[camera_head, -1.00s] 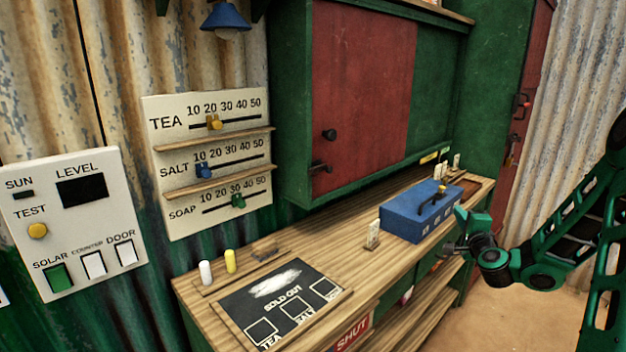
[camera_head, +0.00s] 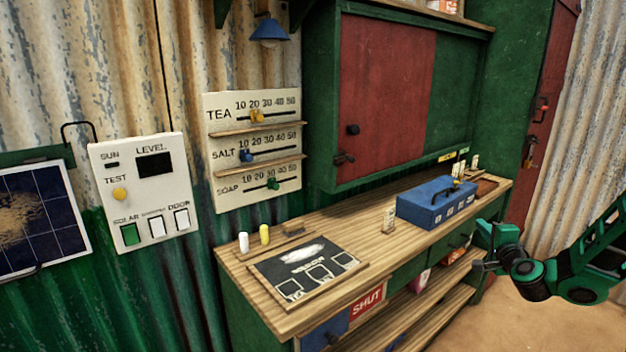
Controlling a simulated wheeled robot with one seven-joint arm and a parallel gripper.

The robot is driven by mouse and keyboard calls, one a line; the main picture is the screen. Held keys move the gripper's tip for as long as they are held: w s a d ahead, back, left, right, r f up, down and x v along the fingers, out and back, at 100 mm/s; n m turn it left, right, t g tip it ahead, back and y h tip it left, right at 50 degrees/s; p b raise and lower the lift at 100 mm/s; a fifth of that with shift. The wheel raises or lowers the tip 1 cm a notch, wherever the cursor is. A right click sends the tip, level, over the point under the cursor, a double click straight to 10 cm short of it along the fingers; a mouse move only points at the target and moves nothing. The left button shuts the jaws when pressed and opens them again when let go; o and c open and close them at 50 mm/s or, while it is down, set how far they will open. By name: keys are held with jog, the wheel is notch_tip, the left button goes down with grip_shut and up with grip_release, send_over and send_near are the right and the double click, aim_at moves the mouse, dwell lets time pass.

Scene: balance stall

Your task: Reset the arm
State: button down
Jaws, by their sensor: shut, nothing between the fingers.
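My gripper (camera_head: 482,251) is at the right of the head view, at the end of my green and black arm. It is shut and holds nothing. It is in front of the counter's (camera_head: 345,295) front edge, to the right of the blue box (camera_head: 437,202), apart from it as far as I can see. My arm reaches in from the right edge of the picture, bent, and part of it is cut off by the frame.
The wooden counter carries a slate board (camera_head: 305,268), white chalk (camera_head: 243,242) and yellow chalk (camera_head: 264,234). A red-doored cabinet (camera_head: 385,90) hangs above it. A slider board (camera_head: 255,150), a switch panel (camera_head: 145,190) and a solar panel (camera_head: 40,220) are on the left wall. Sandy floor is free at lower right.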

jog(key=s+a+f+n+g+y, duration=0.2)
jog(key=s+a+n+g+y, duration=0.1)
jog(key=s+a+n+g, duration=0.6)
jog(key=s+r+n+g, duration=0.2)
jog(key=s+g, duration=0.6)
jog(key=s, duration=3)
jog(key=shift+s+d+r+n, duration=0.2)
jog(key=shift+s+r+n, duration=0.15)
jog(key=shift+r+n, duration=0.05)
jog(key=shift+w, duration=0.15)
jog(key=shift+w+f+h, duration=0.25)
jog(key=shift+w+h, duration=0.05)
jog(key=shift+w, duration=0.2)
